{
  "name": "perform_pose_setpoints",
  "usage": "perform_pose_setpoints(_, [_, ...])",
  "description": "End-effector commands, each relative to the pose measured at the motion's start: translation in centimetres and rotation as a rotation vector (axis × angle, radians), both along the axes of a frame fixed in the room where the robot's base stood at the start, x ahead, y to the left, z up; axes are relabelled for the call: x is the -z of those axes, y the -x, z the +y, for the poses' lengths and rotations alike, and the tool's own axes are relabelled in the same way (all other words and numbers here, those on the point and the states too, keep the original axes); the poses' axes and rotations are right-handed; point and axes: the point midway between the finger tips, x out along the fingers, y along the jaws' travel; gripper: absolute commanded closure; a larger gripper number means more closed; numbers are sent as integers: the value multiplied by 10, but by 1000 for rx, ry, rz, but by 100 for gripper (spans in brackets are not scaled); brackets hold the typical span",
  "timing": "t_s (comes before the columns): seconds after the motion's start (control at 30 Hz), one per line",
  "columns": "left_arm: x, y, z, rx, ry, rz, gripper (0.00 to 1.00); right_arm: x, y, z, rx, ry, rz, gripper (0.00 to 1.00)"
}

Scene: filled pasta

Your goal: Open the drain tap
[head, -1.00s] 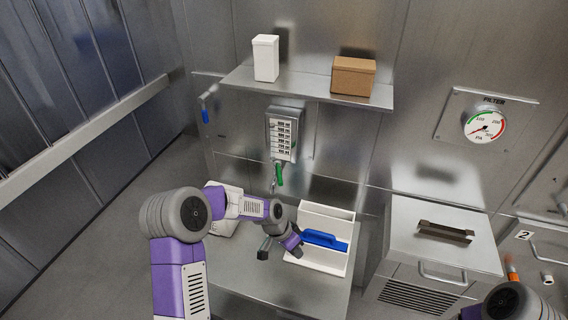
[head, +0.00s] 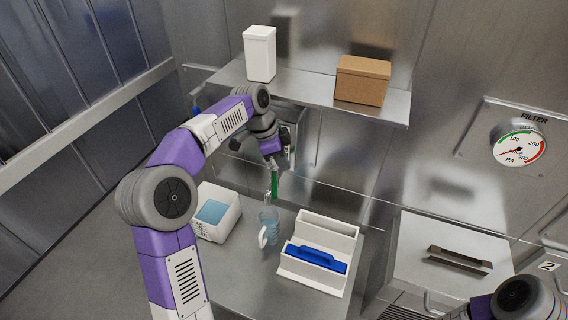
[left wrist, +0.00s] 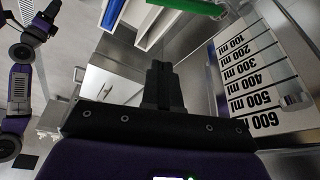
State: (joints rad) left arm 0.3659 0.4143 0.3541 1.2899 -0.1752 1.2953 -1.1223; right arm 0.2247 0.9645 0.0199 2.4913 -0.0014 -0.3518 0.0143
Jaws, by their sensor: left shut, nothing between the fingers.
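The drain tap has a green handle (head: 275,187) that hangs down below the wall-mounted measuring unit, above the steel counter. In the left wrist view the green handle (left wrist: 195,8) crosses the top edge, partly cut off. My left gripper (left wrist: 160,75) is shut and empty, its fingers together just short of the green handle in that view. In the head view my left gripper (head: 272,160) is in front of the unit, just above the handle; whether it touches cannot be told. The unit's millilitre scale plate (left wrist: 262,85) shows at right in the wrist view. My right gripper is out of view.
On the counter (head: 235,285) below stand a clear bluish jug (head: 268,226), a white tub (head: 226,226) with blue contents, and a white holder (head: 325,234) with a blue-handled item (head: 317,258). A shelf (head: 310,92) with two boxes overhangs the unit.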

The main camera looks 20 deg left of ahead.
Motion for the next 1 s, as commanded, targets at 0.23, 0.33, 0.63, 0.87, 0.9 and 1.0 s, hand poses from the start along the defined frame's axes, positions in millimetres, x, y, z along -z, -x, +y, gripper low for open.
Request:
perform_pose_setpoints(0.23, [52,-8,-16,2,2,4,100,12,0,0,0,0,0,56])
perform_pose_setpoints(0.33, [72,-12,-23,2,1,5,100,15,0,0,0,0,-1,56])
perform_pose_setpoints(0.63, [87,1,2,-4,1,0,100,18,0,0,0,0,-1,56])
perform_pose_setpoints(0.87, [89,5,8,-1,1,1,100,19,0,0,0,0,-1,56])
perform_pose_setpoints(0.9, [89,5,8,-1,1,1,100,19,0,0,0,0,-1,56])
perform_pose_setpoints(1.0, [89,5,8,-1,1,1,100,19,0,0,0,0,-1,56])
